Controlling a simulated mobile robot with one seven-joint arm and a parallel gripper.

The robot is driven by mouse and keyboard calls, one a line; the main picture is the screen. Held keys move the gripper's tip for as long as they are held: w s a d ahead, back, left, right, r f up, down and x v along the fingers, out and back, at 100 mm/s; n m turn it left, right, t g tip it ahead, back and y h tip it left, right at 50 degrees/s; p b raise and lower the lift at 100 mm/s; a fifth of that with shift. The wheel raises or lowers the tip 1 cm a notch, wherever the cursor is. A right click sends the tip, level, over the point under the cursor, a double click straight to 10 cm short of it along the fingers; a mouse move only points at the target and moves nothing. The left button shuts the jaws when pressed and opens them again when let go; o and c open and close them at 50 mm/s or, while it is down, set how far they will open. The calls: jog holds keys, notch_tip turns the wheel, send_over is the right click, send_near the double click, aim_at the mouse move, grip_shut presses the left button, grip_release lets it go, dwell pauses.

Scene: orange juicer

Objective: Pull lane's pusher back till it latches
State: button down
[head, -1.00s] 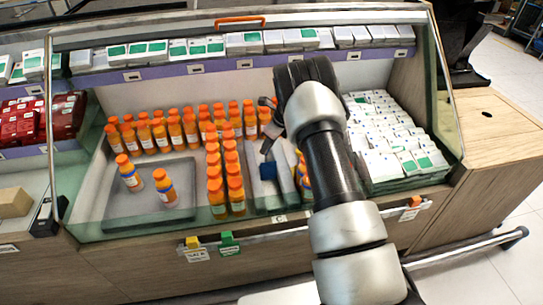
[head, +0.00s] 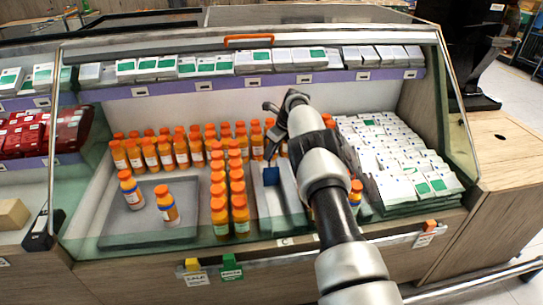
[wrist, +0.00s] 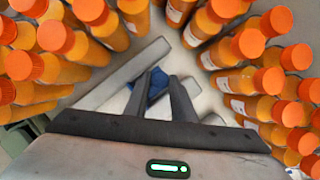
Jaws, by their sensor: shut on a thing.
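The lane (head: 293,211) is a narrow grey channel in the case, between a row of orange-capped bottles and more bottles partly hidden by my arm. A blue block, the pusher (head: 271,177), shows in it. My gripper (head: 268,152) reaches down into the lane from behind and above, partly covered by my arm. In the wrist view, my gripper (wrist: 161,84) has its two dark fingers close on either side of the blue pusher (wrist: 155,87), shut on it. Where the fingertips meet it is small and partly hidden.
Orange bottles (head: 218,180) stand close on both sides of the lane. White boxes (head: 400,160) fill the right section. A grey tray (head: 110,222) with two bottles lies left. A purple-edged shelf (head: 300,80) runs above, and a front rail (head: 370,240) runs below.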

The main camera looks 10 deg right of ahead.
jog(key=shift+w+r, duration=0.1)
dwell(0.3)
jog(key=c, duration=1.5)
grip_release()
jog(key=shift+r, duration=0.1)
jog(key=p+v, duration=0.3)
jog(key=v, duration=1.4)
jog(key=shift+r, duration=0.1)
